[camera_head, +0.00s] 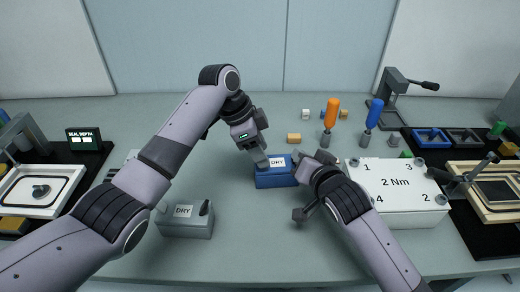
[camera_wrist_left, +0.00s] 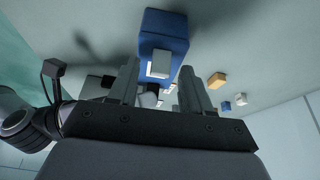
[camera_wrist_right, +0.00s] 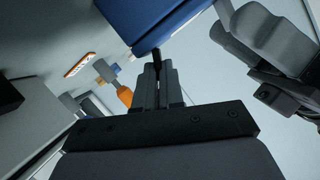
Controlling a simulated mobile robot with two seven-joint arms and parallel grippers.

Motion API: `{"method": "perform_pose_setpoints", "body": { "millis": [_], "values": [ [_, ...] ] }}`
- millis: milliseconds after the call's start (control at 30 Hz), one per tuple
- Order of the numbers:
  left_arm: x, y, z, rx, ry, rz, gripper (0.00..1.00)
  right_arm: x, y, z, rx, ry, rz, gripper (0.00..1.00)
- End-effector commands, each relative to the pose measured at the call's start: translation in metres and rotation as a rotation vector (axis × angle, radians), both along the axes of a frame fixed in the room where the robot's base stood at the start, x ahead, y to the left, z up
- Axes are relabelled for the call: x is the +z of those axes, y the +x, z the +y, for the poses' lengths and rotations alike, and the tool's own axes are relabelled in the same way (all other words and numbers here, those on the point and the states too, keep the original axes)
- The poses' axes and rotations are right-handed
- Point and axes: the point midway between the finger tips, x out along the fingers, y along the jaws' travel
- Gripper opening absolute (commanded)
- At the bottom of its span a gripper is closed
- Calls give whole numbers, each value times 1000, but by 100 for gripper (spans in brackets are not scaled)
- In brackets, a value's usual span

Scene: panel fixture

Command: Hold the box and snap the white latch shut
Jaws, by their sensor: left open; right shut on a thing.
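The grip is partly hidden.
A grey "DRY" box (camera_head: 185,226) stands at the front left. A white "2 Nm" panel (camera_head: 395,187) is at the right, close to my right arm. Orange (camera_head: 332,112) and blue (camera_head: 374,112) handled tools stand behind. A yellow block (camera_head: 294,138) lies behind the blue box.

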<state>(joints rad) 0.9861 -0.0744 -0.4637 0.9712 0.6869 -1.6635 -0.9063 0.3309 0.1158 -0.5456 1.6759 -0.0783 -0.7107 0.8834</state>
Motion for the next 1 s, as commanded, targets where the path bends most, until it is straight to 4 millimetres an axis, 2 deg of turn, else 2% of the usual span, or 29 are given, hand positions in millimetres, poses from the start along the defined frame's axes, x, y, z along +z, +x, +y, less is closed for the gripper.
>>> {"method": "perform_pose_setpoints", "body": {
  "millis": [333,400,467,500,733,1000],
  "values": [
    [-4,0,-2,0,0,-1,49,0,0,0,0,1,-1,0],
    [-4,0,-2,0,0,-1,26,0,0,0,0,1,-1,0],
    [-4,0,-2,0,0,-1,7,0,0,0,0,1,-1,0],
    [-4,0,-1,0,0,-1,0,0,0,0,0,1,-1,0],
    [-4,0,-4,-1,32,5,0,0,0,0,0,1,-1,0],
    [-4,1,-12,-2,217,34,0,0,0,0,0,1,-1,0]
  ]
}}
